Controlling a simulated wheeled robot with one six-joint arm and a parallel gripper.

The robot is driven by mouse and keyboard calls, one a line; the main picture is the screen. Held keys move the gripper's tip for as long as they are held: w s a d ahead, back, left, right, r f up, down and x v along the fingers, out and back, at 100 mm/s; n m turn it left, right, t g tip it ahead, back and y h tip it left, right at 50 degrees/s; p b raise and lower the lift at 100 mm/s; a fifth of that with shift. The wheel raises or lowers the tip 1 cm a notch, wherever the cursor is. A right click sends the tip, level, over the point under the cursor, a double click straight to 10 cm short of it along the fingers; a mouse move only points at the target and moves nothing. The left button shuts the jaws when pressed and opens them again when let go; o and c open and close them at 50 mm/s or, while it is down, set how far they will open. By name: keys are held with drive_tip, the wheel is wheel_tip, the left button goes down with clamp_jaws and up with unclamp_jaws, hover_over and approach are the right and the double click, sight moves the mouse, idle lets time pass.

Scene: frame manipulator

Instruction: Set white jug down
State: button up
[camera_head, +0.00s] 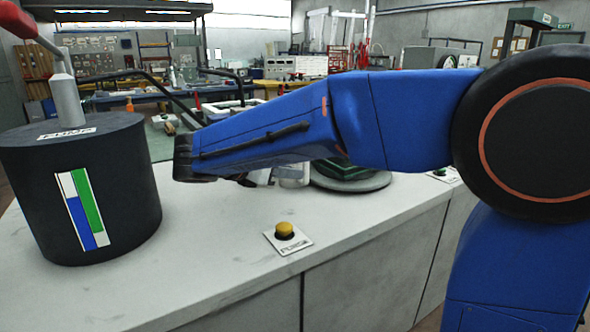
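A white object (293,176), which may be the white jug, shows just below my blue forearm. Most of it is hidden behind the arm, so its full shape and what it rests on cannot be told. My gripper (256,178) seems to be beside its left side, also mostly covered by the forearm. Its fingers do not show clearly, and I cannot tell whether it holds the white object.
A round grey plate (365,185) with a green item (340,170) is right of the white object. A dark pump drum (125,190) stands at left on the pale counter (195,270). A yellow button (284,230) sits near the front edge. The counter's left middle is clear.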

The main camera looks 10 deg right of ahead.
sight(308, 175)
drive_tip(key=x, duration=1.1)
drive_tip(key=shift+w+d+f, duration=0.15)
drive_tip(key=shift+w+f, duration=0.05)
drive_tip(key=shift+f, duration=0.1)
clamp_jaws()
